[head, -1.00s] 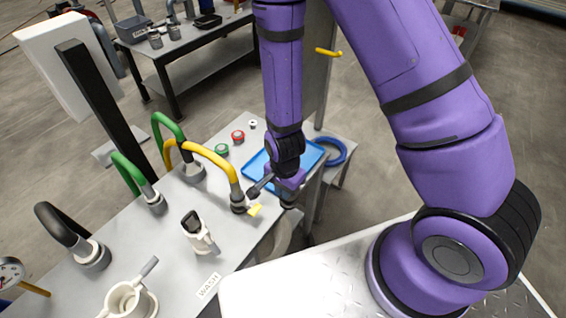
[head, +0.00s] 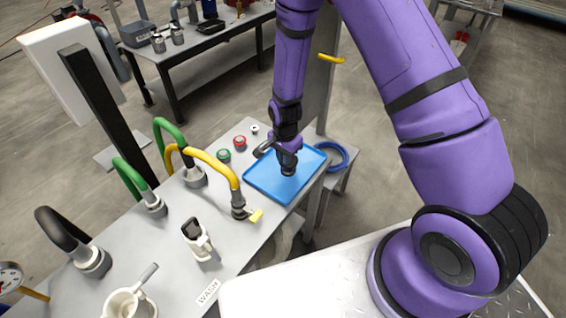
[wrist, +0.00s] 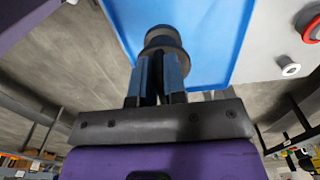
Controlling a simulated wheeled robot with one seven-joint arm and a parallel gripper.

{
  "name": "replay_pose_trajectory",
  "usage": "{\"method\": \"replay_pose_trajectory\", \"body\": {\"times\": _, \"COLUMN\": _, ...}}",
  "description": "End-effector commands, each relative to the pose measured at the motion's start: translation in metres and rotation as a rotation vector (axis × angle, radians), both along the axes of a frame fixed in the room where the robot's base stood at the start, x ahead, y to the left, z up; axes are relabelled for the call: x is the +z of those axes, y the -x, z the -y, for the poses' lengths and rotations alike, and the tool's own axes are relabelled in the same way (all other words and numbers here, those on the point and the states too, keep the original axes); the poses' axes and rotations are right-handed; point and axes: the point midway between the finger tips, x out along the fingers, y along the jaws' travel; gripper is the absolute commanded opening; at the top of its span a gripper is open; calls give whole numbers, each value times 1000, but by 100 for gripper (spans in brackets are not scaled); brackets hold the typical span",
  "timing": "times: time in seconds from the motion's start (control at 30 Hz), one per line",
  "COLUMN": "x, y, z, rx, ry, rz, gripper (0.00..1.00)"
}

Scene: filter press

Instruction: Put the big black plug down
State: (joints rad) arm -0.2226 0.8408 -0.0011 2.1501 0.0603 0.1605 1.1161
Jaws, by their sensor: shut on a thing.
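The big black plug (wrist: 165,45) is dark and round, held between the fingers of my gripper (wrist: 160,85) in the wrist view. In the head view my gripper (head: 287,160) is over the blue tray (head: 262,186), with the dark plug (head: 288,170) under it. The gripper is shut on the plug. In the wrist view the blue tray (wrist: 215,35) fills the space behind the plug. I cannot tell whether the plug touches the tray.
Yellow (head: 215,164) and green (head: 128,178) hoses rise from the bench. A blue coil (head: 340,157) lies right of the tray. The tray's near left part is clear.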

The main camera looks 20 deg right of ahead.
Motion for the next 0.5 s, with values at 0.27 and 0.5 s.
{"method": "replay_pose_trajectory", "body": {"times": 0.27, "x": -30, "y": 1, "z": 0, "rx": 0, "ry": 0, "rz": -1, "gripper": 0}}
{"method": "replay_pose_trajectory", "body": {"times": 0.5, "x": -30, "y": 1, "z": 0, "rx": -1, "ry": 0, "rz": 0, "gripper": 0}}
